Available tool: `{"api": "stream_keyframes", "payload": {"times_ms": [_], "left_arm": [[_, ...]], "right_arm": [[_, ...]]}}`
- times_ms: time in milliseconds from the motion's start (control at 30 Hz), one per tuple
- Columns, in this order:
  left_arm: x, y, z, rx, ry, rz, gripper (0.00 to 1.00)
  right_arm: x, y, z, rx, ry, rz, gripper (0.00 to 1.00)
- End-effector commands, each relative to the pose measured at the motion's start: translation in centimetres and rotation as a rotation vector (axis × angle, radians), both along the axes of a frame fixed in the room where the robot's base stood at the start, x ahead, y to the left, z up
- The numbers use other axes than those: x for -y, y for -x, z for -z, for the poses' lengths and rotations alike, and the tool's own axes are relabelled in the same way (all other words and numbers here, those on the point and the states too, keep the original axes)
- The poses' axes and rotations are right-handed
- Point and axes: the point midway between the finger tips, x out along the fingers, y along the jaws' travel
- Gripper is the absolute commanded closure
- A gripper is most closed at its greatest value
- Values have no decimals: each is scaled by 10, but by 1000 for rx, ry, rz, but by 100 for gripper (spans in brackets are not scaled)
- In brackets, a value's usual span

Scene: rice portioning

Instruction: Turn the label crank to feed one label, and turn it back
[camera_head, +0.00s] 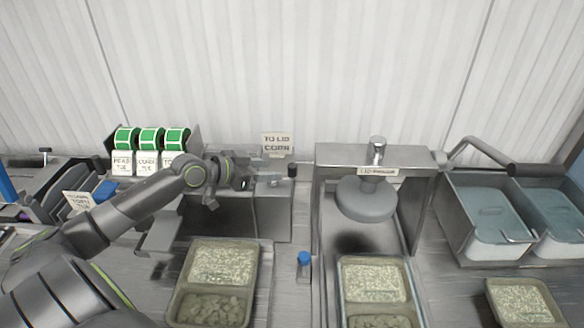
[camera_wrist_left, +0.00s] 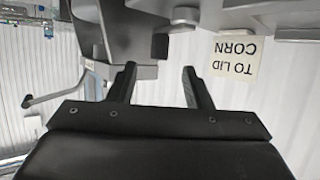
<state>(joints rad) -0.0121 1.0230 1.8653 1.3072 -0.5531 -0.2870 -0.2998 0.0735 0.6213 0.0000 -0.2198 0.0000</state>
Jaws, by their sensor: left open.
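The label machine is a grey metal box (camera_head: 264,212) with green label rolls (camera_head: 150,139) on its upper left. The crank's small upright black knob (camera_head: 292,170) stands at the box's top right. My left gripper (camera_head: 254,172) is at the box top, just left of the knob. In the left wrist view its two dark fingers (camera_wrist_left: 159,68) are spread with nothing clasped between them. A dark upright piece (camera_wrist_left: 160,46), likely the knob, shows just beyond the gap. The "TO LID CORN" sign (camera_head: 277,144) stands behind; it appears upside down in the wrist view (camera_wrist_left: 236,55). My right gripper is not seen.
Right of the box stands a lid press (camera_head: 334,158) with a round grey plate (camera_head: 366,198). Filled trays (camera_head: 179,290) lie in front, with a small blue-capped bottle (camera_head: 304,266) between them.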

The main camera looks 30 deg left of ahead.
Motion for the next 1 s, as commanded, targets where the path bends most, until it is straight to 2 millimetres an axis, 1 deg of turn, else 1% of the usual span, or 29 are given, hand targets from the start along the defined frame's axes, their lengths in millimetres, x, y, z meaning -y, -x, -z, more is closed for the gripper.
{"api": "stream_keyframes", "payload": {"times_ms": [33,467,600,800,1000], "left_arm": [[2,-6,0,2,5,-2,55],[23,-51,20,0,6,0,55],[26,-64,27,1,3,-3,55],[31,-73,32,0,0,0,55],[31,-73,33,-1,-1,0,55]], "right_arm": [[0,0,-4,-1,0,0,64],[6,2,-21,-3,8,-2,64],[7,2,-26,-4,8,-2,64],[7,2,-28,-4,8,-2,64],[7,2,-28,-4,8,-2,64]]}}
